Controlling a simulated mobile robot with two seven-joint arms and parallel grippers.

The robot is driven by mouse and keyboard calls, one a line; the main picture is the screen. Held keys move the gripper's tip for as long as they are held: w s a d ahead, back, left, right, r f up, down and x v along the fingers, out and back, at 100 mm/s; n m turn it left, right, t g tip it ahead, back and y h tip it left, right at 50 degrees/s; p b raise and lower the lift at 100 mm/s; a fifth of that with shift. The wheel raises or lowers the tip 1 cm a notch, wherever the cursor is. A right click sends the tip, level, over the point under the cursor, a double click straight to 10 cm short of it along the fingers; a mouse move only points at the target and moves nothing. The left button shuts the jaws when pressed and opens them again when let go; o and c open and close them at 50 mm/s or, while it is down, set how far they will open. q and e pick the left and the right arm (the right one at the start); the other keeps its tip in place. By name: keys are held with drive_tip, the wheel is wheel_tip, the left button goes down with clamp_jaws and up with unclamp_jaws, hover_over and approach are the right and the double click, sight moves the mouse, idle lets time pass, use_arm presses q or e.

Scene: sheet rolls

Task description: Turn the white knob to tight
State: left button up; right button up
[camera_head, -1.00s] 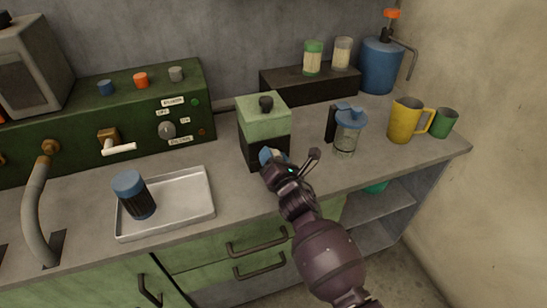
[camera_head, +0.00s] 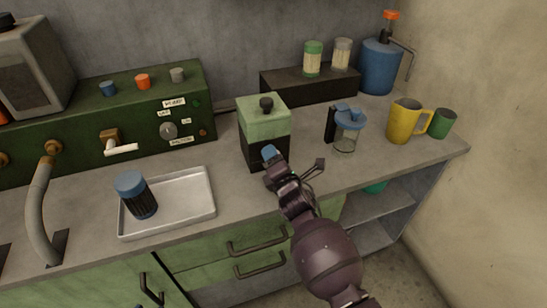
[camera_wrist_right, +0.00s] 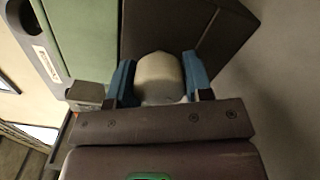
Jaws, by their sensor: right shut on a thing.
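A pale, off-white rounded knob (camera_wrist_right: 160,78) shows in the right wrist view, on the dark front of a green-topped black box (camera_head: 264,123). My right gripper (camera_wrist_right: 161,82) is shut on this knob, one blue finger on each side of it. In the head view, my right gripper (camera_head: 274,158) is at the lower front of the box and hides the knob. I cannot read any mark for tight.
A clear jug with a blue lid (camera_head: 347,130) stands right of the box. A metal tray (camera_head: 185,205) with a dark blue-lidded jar (camera_head: 136,195) lies to the left. A green panel (camera_head: 90,118) with a grey knob (camera_head: 168,131) stands behind. Yellow (camera_head: 404,120) and green (camera_head: 441,124) mugs stand farther right.

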drive_tip(key=shift+m, duration=0.6)
drive_tip(key=o, duration=0.9)
drive_tip(key=shift+s, duration=0.15)
drive_tip(key=p+v, duration=0.1)
drive_tip(key=v, duration=0.9)
drive_tip(key=shift+s+d+p, duration=0.1)
drive_tip(key=shift+s+p, duration=0.2)
drive_tip(key=shift+p, duration=0.05)
